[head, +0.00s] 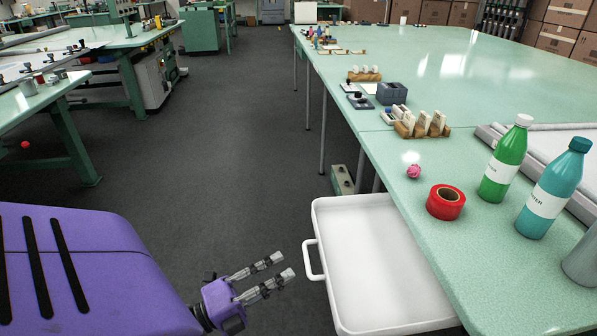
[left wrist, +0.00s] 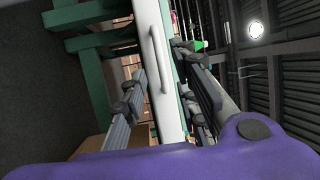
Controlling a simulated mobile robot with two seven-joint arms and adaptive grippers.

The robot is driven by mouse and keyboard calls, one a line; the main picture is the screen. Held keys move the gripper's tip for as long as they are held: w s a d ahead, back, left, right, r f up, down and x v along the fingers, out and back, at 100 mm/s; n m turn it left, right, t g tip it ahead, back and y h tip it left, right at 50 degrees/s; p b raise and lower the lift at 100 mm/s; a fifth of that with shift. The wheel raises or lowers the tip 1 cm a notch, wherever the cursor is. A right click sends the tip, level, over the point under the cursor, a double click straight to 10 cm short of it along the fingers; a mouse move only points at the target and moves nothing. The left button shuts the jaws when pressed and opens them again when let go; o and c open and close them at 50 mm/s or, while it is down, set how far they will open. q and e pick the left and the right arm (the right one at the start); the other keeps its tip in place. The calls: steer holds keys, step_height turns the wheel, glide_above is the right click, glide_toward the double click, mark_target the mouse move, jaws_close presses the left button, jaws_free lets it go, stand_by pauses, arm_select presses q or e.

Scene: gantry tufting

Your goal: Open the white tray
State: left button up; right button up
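The white tray (head: 375,270) juts out from under the edge of the green table, with its inside visible and empty. The rest of it is hidden under the tabletop. Its white handle (head: 312,260) is on the left side, facing my left gripper (head: 283,265). That gripper is open and empty, with its fingertips a short way left of the handle. In the left wrist view the handle (left wrist: 158,60) shows between the spread fingers (left wrist: 165,75), and I see no contact. My right gripper is not in view.
The green table (head: 480,85) bears a red tape roll (head: 446,202), a pink ball (head: 413,171), a green bottle (head: 504,160) and a teal bottle (head: 553,190) above the tray. A small box (head: 342,180) stands behind the tray.

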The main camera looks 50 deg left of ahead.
arm_select(q)
steer(key=r+v, duration=0.1)
steer(key=v, duration=0.5)
steer(key=shift+f, duration=0.4)
